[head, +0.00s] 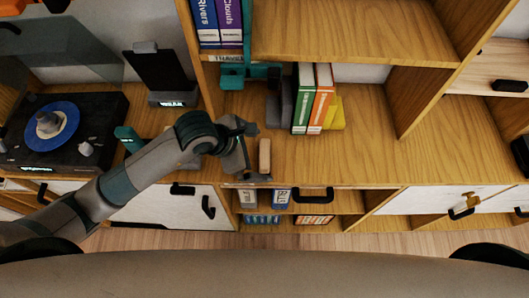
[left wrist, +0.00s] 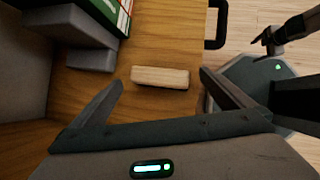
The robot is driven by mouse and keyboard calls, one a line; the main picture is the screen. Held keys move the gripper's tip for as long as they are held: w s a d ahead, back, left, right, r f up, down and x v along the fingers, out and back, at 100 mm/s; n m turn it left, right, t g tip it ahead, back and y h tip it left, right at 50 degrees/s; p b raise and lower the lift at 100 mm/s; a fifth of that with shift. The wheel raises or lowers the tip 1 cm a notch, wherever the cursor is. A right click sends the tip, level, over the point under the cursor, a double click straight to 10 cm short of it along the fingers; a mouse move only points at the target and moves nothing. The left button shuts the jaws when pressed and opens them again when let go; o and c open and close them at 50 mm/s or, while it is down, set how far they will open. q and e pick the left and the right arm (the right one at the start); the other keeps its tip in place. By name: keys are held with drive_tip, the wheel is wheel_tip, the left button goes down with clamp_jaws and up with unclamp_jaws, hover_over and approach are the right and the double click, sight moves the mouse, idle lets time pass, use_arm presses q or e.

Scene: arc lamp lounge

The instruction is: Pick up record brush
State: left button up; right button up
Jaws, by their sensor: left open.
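The record brush, which looks like a small pale wooden block (head: 265,156), lies on the wooden shelf top near its front edge. It also shows in the left wrist view (left wrist: 160,77), lying across the space just beyond my fingertips. My left gripper (head: 254,150) is open beside the block, on its left in the head view. In the left wrist view the two fingers of the left gripper (left wrist: 160,82) are spread wide, with nothing held between them.
Green and orange books (head: 313,98) stand behind the block with a grey bookend (left wrist: 75,25) beside them. A turntable (head: 90,125) with a blue record is at left. A black handle (head: 313,194) juts from the front edge. The shelf right of the block is clear.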

use_arm(q)
drive_tip(key=shift+x, duration=0.95)
drive_tip(key=c, duration=1)
